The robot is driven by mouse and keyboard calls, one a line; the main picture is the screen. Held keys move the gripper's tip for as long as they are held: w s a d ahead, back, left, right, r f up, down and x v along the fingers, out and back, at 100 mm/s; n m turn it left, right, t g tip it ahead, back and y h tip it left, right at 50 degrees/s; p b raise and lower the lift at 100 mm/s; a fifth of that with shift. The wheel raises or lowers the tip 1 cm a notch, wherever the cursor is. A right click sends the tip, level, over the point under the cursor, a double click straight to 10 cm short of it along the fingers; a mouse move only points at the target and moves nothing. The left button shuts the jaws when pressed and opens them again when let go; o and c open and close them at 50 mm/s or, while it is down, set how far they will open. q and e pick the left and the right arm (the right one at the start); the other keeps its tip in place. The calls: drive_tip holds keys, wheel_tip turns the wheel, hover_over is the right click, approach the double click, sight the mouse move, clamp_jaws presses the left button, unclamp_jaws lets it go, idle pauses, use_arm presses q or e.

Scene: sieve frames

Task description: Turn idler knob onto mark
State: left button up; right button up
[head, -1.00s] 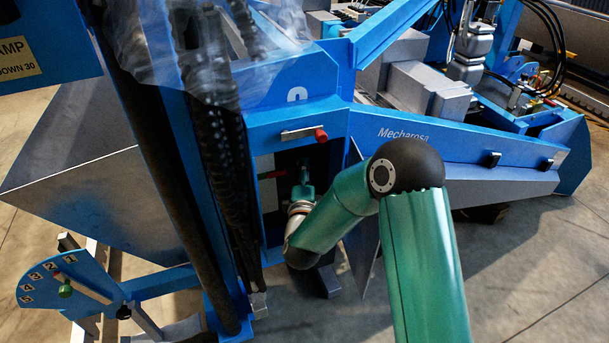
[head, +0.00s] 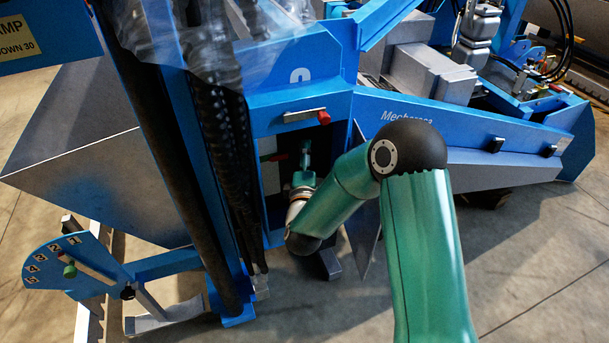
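My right arm, green, comes in from the bottom right and reaches into a dark opening in the blue machine frame. My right gripper (head: 305,158) is inside that opening, small and shadowed, and its fingers are too dark to read. A red-tipped lever (head: 276,157) lies just left of the gripper; I cannot tell whether they touch. A red knob (head: 323,117) on a metal lever (head: 300,115) sits on the frame above the opening. I cannot tell which part is the idler knob, and no mark for it is clear. My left gripper is not in view.
A numbered blue quadrant (head: 45,262) with a green knob (head: 69,271) stands at lower left. Dark hoses (head: 222,160) hang left of the opening. A blue beam (head: 470,140) runs right from the frame. Concrete floor (head: 540,260) is clear at lower right.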

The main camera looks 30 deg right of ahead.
drive_tip(key=v, duration=1.1)
drive_tip(key=shift+a, duration=0.15)
